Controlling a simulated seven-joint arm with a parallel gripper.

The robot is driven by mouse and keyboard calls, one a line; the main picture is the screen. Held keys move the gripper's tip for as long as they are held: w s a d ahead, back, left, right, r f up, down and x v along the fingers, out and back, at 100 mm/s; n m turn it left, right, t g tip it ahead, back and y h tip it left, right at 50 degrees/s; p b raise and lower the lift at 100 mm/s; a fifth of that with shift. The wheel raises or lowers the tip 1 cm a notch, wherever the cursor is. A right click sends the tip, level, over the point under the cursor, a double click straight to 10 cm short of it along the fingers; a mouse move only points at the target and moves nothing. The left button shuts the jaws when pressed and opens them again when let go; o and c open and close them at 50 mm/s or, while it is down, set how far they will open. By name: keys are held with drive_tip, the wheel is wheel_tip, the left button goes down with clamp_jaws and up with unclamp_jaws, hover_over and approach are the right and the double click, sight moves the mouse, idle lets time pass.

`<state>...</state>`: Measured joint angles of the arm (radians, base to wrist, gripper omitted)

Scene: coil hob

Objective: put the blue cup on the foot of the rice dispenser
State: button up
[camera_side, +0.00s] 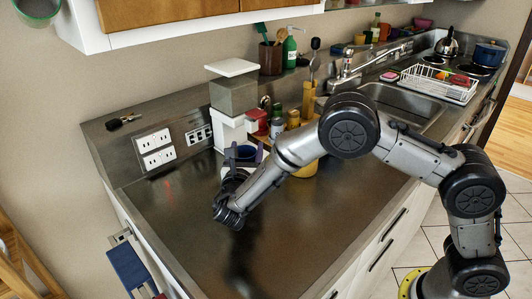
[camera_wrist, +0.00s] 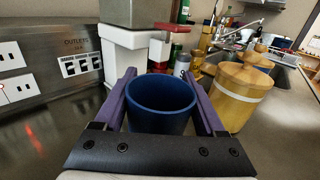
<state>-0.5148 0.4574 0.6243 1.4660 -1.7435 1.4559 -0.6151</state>
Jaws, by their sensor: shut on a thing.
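The blue cup (camera_wrist: 160,118) is upright between the two purple fingers of my gripper (camera_wrist: 162,98) in the wrist view, and the fingers are shut on its sides. In the side view the cup (camera_side: 243,154) shows partly behind my wrist, in front of the rice dispenser (camera_side: 236,95). The dispenser is a white and grey tower with a clear bin and a white lid. In the wrist view the dispenser (camera_wrist: 122,45) stands just beyond the cup. Its foot is largely hidden by the cup and fingers, so I cannot tell whether the cup touches it.
A yellow-brown wooden canister (camera_wrist: 237,95) stands close to the right of my gripper. Bottles and jars (camera_side: 277,122) stand right of the dispenser. Wall outlets (camera_side: 155,148) are on the left. The counter front (camera_side: 185,225) is clear. The sink (camera_side: 405,101) is farther right.

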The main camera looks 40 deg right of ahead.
drive_tip(key=shift+m+g+h, duration=0.5)
drive_tip(key=shift+g, duration=0.1)
drive_tip(key=d+f, duration=0.2)
drive_tip(key=w+d+f, duration=0.1)
drive_tip(key=d+f, duration=0.1)
drive_tip(key=shift+w+d+f, duration=0.1)
drive_tip(key=shift+w+d, duration=0.1)
drive_tip(key=shift+d, duration=0.15)
drive_tip(key=shift+d+f, duration=0.1)
drive_tip(key=shift+d, duration=0.35)
drive_tip(key=shift+w+d+f, duration=0.1)
drive_tip(key=shift+w+d, duration=0.8)
drive_tip(key=shift+w, duration=0.45)
drive_tip(key=shift+w+d+f, duration=0.15)
drive_tip(key=shift+w+d, duration=0.8)
drive_tip(key=shift+w, duration=0.4)
drive_tip(key=shift+w+d+f, duration=0.1)
drive_tip(key=shift+w+d, duration=0.8)
drive_tip(key=shift+w, duration=0.45)
drive_tip(key=shift+f, duration=0.5)
drive_tip(key=o, duration=1.3)
drive_tip(key=shift+r, duration=0.1)
